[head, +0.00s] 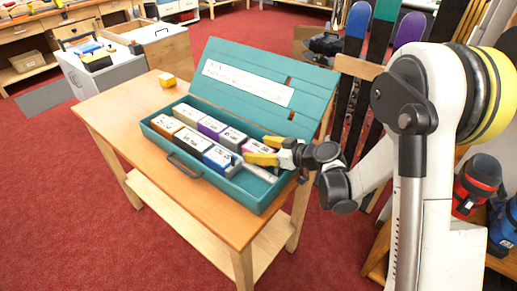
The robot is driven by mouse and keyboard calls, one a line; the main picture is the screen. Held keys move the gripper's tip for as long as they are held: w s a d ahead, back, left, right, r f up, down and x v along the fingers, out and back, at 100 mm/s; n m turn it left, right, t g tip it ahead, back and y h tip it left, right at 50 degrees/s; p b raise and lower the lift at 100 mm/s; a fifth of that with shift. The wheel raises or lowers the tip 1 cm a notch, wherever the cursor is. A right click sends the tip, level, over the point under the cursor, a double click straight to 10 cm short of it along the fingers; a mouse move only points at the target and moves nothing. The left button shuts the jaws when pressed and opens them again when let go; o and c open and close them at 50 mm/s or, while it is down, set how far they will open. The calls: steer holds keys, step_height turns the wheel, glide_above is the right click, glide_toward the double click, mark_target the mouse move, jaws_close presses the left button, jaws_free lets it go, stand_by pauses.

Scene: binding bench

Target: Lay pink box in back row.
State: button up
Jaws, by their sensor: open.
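The open teal case (258,194) lies on the wooden bench and holds two rows of white-topped boxes with coloured sides. A pinkish-purple box (257,146) sits at the right end of the back row, the row nearer the lid. A purple box (211,127) and a grey one (233,138) are to its left in that row. The front row shows an orange box (168,125), a dark reddish box (193,141) and a blue box (217,158). My gripper (265,151) has its yellow fingers apart, at the pinkish-purple box; contact is unclear.
The case's lid (262,80) stands raised behind the boxes, bearing a white label strip. The bench top (120,112) is bare left of the case. Skis (380,70) stand behind on the right.

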steer(key=v, duration=1.2)
steer(key=shift+r, duration=0.1)
steer(key=w+d+r+m+t+h, duration=0.25)
steer(key=r+t, duration=0.25)
steer(key=r, duration=0.6)
steer(key=w+d+r+m+t+h, duration=0.2)
steer(key=d+r+t, duration=0.2)
steer(key=r, duration=0.6)
steer(key=s+d+r+m+h, duration=0.3)
steer(key=d+m+h, duration=0.2)
steer(key=d+h, duration=0.25)
steer(key=s+d+f+m+g+h, duration=0.3)
steer(key=s+f, duration=0.3)
steer(key=s, duration=0.1)
steer(key=s+a+f+n+g+y, duration=0.1)
steer(key=s+a+f+g+y, duration=0.1)
steer(key=s+f, duration=0.3)
steer(key=s+a+f+n+g+y, duration=0.1)
steer(key=s+a+f+g, duration=0.4)
steer(key=s, duration=0.5)
steer(key=shift+s+f+y, duration=0.2)
steer(key=shift+f+y, duration=0.4)
